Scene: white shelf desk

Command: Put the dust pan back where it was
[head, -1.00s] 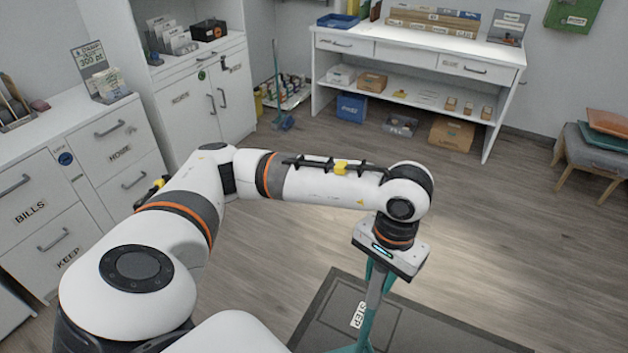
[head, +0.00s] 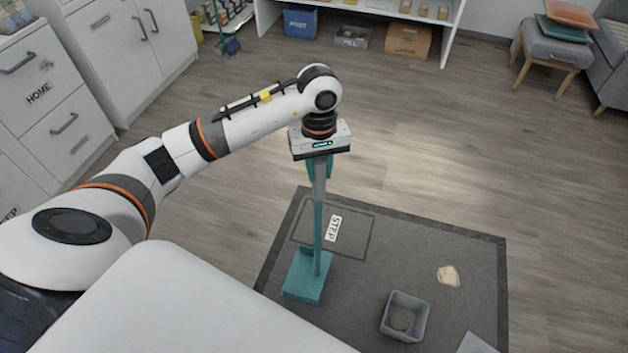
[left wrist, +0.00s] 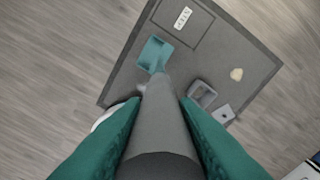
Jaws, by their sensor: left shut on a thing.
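The dust pan (head: 307,276) has a teal scoop and a long grey and teal upright handle. My left gripper (head: 319,172) is shut on the top of that handle, and the pan hangs upright over the dark mat (head: 440,240). I cannot tell whether the scoop touches the mat. In the left wrist view the grey handle runs down between my two teal fingers (left wrist: 160,125) to the scoop (left wrist: 155,54). My right gripper is not in view.
A grey bin (head: 405,316) and a pale crumpled scrap (head: 448,276) are on the mat. A blue broom-like tool (head: 227,46) stands by the cabinet (head: 125,45). A desk with boxes (head: 408,40) is at the back. The wooden floor between is clear.

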